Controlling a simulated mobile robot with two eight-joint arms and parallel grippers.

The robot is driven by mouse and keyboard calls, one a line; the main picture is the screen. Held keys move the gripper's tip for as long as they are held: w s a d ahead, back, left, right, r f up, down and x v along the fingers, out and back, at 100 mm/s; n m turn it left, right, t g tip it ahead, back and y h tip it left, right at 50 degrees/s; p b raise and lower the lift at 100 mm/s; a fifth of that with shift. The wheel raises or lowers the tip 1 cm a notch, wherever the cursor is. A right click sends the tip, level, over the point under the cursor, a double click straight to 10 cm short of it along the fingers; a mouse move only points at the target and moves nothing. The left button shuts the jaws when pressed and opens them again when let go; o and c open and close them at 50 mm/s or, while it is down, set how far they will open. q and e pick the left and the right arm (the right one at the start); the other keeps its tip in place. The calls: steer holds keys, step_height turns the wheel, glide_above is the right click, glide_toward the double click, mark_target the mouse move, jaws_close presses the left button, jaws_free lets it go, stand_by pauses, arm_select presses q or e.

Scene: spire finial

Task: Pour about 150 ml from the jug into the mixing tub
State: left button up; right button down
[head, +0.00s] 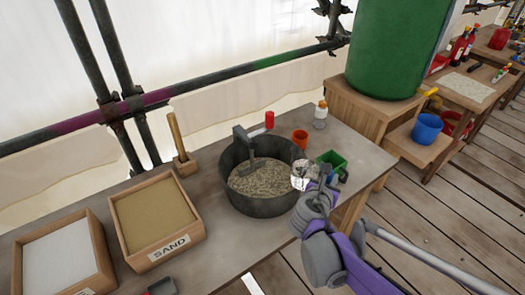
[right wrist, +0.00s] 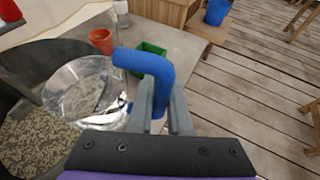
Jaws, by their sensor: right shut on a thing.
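The mixing tub (head: 262,204) is a dark round tub on the bench, holding speckled grey mix; it also shows at the left of the right wrist view (right wrist: 62,58). A grey-bladed tool (head: 250,147) with a red grip leans in it. The clear jug (head: 301,176) is at the tub's right rim and overlaps it in both views. My right gripper (right wrist: 160,112) is shut on the jug's blue handle (right wrist: 150,68). The jug's mouth faces the wrist camera; its liquid level and exact tilt are unclear. My left gripper is out of view.
A sand box (head: 155,222) and a box of white material (head: 62,262) stand left. An orange cup (head: 300,139), a white bottle (head: 320,115) and a green container (head: 332,161) stand close behind and right of the tub. A green barrel (head: 398,50) is beyond.

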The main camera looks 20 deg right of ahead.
mark_target(318, 156)
steer(key=shift+r, duration=0.15)
steer(key=w+a+r+n+g, duration=0.1)
steer(key=w+a+r+n+g+h+p, duration=0.1)
steer(key=r+n, duration=0.1)
steer(key=w+a+r+n+g, duration=0.1)
steer(key=w, duration=0.1)
steer(key=shift+r+n+h, duration=0.15)
steer(key=shift+n+h, duration=0.25)
steer(key=shift+w+a+r+n+g+h, duration=0.1)
steer(key=shift+w+r+n+g+h, duration=0.1)
steer(key=shift+n+g+h, duration=0.15)
steer(key=shift+w+a, duration=0.1)
stand_by(0.4)
steer(key=shift+w+r+n+g, duration=0.1)
steer(key=shift+r+n+g, duration=0.15)
steer(key=shift+r, duration=0.05)
steer(key=shift+w+a+r+n+h+p, duration=0.2)
steer(key=shift+r+n+h+p, duration=0.25)
steer(key=shift+r, duration=0.3)
steer(key=shift+g, duration=0.3)
